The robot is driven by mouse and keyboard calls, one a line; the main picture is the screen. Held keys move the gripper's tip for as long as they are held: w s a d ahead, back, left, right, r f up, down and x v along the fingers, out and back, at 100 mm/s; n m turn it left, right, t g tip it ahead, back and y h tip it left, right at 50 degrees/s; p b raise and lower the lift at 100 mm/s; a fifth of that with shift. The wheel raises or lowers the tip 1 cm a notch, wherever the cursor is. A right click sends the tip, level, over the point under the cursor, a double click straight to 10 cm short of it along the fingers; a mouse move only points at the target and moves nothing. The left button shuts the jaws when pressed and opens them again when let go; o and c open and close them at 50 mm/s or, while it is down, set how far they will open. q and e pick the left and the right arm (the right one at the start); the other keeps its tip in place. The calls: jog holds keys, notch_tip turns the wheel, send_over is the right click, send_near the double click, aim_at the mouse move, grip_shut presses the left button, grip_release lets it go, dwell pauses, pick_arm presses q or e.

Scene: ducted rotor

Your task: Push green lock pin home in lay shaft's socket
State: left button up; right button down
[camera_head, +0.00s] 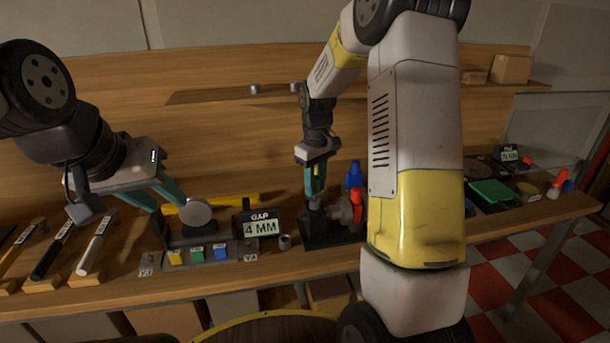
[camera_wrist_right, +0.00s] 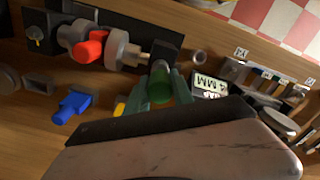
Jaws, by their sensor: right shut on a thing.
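The green lock pin (camera_wrist_right: 160,86) is held between the teal fingers of my right gripper (camera_wrist_right: 161,95) in the right wrist view. In the head view my right gripper (camera_head: 316,188) points straight down over the fixture. The pin's lower end meets or hangs just over a dark block at the shaft's end (camera_wrist_right: 162,52); I cannot tell how deep it sits. The grey lay shaft (camera_wrist_right: 122,49) with a red part (camera_wrist_right: 91,46) lies beside this block. The socket's mouth is hidden. My left gripper (camera_head: 166,200) appears open and empty, beside a round silver disc.
The GAP display (camera_head: 260,224) reads 4 MM, left of the fixture (camera_head: 320,240). A blue part (camera_head: 354,175) stands behind it. Coloured blocks (camera_head: 197,254) and handled tools (camera_head: 92,255) are to the left. A green pad (camera_head: 491,192) lies at the right.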

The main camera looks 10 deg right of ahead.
aim_at(316, 178)
jog(key=shift+f, duration=1.2)
jog(key=c, duration=1)
grip_release()
notch_tip(316, 178, up, 8)
jog(key=shift+f, duration=0.1)
jog(key=s+r+m+t+y, duration=0.1)
jog(key=s+r+m+t, duration=0.15)
jog(key=s+r, duration=0.7)
jog(key=s+m+t, duration=0.1)
jog(key=s, duration=0.4)
jog(key=s+a+r+m+t, duration=0.1)
jog(key=s, duration=0.4)
jog(key=s+a+r+m+t+y, duration=0.1)
jog(key=s, duration=0.3)
jog(key=shift+s+a+t, duration=0.1)
jog(key=shift+s+t, duration=0.25)
jog(key=shift+s, duration=0.05)
